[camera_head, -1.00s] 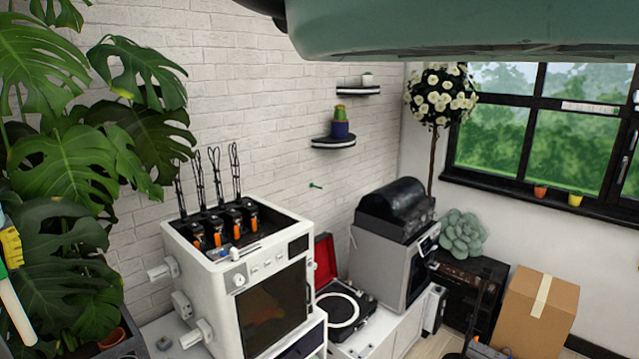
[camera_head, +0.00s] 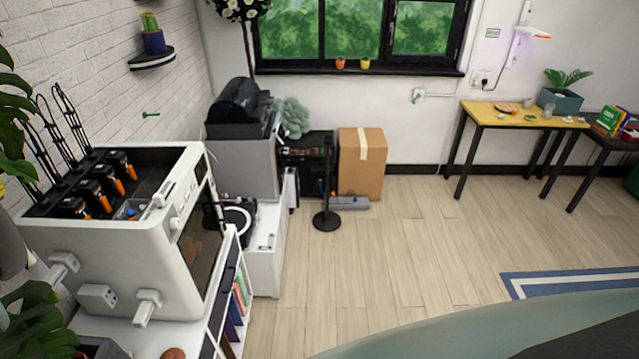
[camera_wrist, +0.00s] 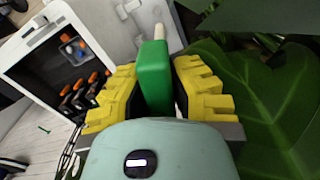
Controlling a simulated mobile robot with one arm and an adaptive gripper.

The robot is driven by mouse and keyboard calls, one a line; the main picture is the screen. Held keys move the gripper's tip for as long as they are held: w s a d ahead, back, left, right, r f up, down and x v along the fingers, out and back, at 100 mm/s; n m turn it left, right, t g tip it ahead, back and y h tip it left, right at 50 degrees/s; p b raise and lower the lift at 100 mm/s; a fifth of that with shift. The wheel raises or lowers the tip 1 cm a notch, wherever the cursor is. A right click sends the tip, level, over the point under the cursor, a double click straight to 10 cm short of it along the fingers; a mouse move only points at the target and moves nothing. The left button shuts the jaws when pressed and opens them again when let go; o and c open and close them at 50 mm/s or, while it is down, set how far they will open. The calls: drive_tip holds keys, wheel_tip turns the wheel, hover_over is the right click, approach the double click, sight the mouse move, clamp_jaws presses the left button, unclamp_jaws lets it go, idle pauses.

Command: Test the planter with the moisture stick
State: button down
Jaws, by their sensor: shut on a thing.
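In the wrist view, my gripper (camera_wrist: 155,95) has yellow ridged fingers shut on the moisture stick (camera_wrist: 155,72), a green handle with a pale tip pointing away from the palm. In the head view, a teal planter (camera_head: 562,101) with a green fern-like plant stands on the yellow-topped table at the far right, well away from my gripper. The planter's soil is too small to make out. Large monstera leaves (camera_wrist: 265,110) are close beside my gripper in the wrist view.
A white machine (camera_head: 125,235) stands on a white shelf unit at left. A cardboard box (camera_head: 361,165) and a black stand (camera_head: 326,218) are by the back wall. The yellow-topped table (camera_head: 490,116) holds small items. The wooden floor (camera_head: 400,250) is clear in the middle.

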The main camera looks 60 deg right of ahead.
drive_tip(key=s+a+f+n+p, duration=0.2)
drive_tip(key=a+f+n+p, duration=0.1)
drive_tip(key=a+f+n, duration=0.35)
drive_tip(key=s+a+f+n+p, duration=0.3)
drive_tip(key=a+f+n, duration=0.25)
drive_tip(key=a, duration=0.25)
drive_tip(key=s+a+f+n+p, duration=0.2)
drive_tip(key=s+a+f+n, duration=0.35)
drive_tip(key=s, duration=0.25)
wheel_tip(320, 180, down, 8)
drive_tip(key=b, duration=0.4)
drive_tip(key=shift+a+r+b, duration=0.15)
drive_tip(key=shift+r+b, duration=0.1)
drive_tip(key=shift+b, duration=0.05)
drive_tip(key=shift+w+d+f+m+b, duration=0.1)
drive_tip(key=shift+d+f+m+b, duration=0.15)
drive_tip(key=shift+b, duration=0.3)
idle(0.6)
